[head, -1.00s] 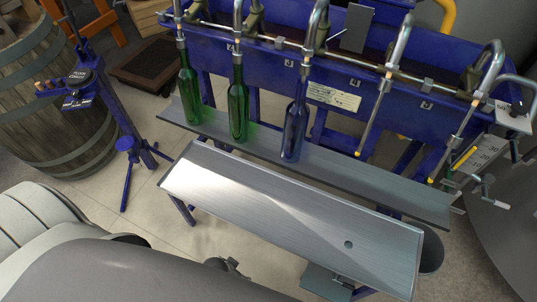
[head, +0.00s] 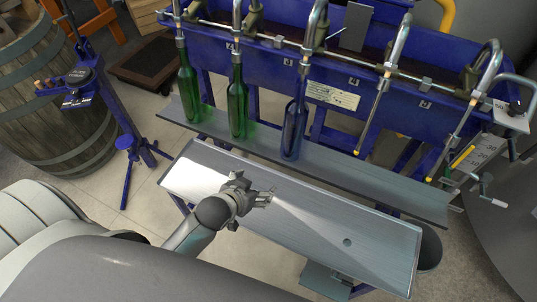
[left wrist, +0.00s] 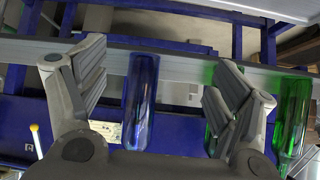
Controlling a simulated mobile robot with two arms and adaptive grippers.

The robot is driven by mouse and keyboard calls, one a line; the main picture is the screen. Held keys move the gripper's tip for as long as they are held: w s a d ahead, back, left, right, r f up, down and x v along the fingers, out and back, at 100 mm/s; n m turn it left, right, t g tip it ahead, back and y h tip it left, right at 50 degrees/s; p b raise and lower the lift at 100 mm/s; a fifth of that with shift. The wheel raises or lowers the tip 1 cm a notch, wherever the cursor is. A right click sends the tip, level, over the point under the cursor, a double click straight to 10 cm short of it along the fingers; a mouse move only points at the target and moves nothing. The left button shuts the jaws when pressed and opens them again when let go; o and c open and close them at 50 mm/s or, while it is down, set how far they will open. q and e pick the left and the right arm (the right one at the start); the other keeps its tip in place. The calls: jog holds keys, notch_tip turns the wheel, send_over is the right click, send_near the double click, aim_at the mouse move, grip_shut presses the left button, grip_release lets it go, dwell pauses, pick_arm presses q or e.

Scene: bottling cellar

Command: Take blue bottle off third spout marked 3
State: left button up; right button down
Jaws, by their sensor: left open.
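The blue bottle (head: 293,132) stands upright under the third spout (head: 317,30), its foot at the grey bottle rail (head: 345,167). Its neck is up at the spout. My left gripper (head: 268,198) is open and empty above the metal tray, in front of and below the blue bottle, apart from it. In the left wrist view the blue bottle (left wrist: 141,100) shows between the two spread fingers, beyond them. My right gripper is not in view.
Two green bottles (head: 237,110) (head: 190,95) stand on the spouts left of the blue one. The two right spouts (head: 372,115) hang empty. A bare metal tray (head: 370,225) lies in front of the rail. A blue corker stand (head: 110,100) and barrel (head: 60,125) are at left.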

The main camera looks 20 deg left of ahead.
aim_at(286, 140)
pick_arm(q)
jog(key=shift+w+d+r+m+t+h+b, duration=0.2)
jog(key=shift+w+d+t+h+b, duration=0.6)
jog(key=shift+w, duration=2.3)
jog(key=shift+w+d+r+m+t+h+b, duration=0.2)
jog(key=shift+w+t+h+b, duration=0.7)
jog(key=shift+w, duration=2.2)
jog(key=shift+w+d+f+m+t+h+b, duration=0.1)
jog(key=shift+w+d+m+t+h+b, duration=0.25)
jog(key=shift+w+t+b, duration=1.85)
jog(key=shift+w+r+g+p, duration=0.1)
jog(key=shift+w+g+p, duration=0.6)
jog(key=shift+w+p, duration=0.4)
jog(key=shift+s, duration=0.1)
jog(key=shift+d, duration=0.1)
jog(key=shift+b+x, duration=0.7)
jog(key=shift+x, duration=1.1)
grip_shut()
